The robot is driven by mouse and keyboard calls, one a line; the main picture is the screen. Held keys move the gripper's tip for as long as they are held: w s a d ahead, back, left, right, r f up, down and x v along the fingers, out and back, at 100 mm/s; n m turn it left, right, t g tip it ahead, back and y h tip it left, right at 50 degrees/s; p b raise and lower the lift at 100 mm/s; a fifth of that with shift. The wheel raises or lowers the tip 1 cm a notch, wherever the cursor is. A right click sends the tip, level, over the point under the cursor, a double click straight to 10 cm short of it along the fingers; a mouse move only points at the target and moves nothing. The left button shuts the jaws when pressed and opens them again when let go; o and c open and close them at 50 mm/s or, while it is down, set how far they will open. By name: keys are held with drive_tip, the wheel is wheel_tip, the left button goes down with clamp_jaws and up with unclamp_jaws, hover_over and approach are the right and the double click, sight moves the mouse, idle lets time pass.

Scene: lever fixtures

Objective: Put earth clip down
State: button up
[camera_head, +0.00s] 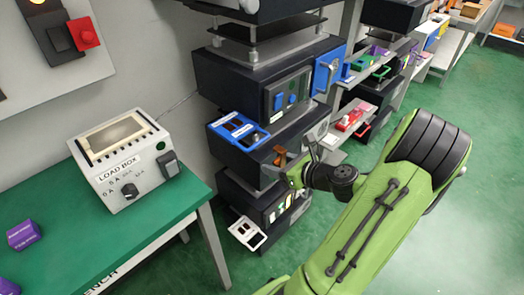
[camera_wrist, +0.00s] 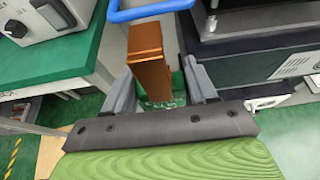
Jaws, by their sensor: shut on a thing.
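The earth clip appears as a copper-brown block (camera_wrist: 149,62) between the two grey fingers of my gripper (camera_wrist: 158,76) in the wrist view. In the head view a small brown part (camera_head: 281,157) shows at the tip of my gripper (camera_head: 294,168), in front of the dark rack units. My gripper is shut on the clip and holds it in the air.
A green-topped bench (camera_head: 140,228) carries the white load box (camera_head: 125,160) at left. A blue-framed panel (camera_head: 238,132) sits on the rack just beyond my gripper. A blue bar (camera_wrist: 150,11) curves close above the clip. Green floor (camera_head: 480,150) is clear at right.

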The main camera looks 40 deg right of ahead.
drive_tip(key=s+p, duration=0.1)
drive_tip(key=s, duration=0.9)
drive_tip(key=shift+s+d+p, duration=0.15)
drive_tip(key=shift+s+p, duration=0.1)
drive_tip(key=shift+p, duration=0.1)
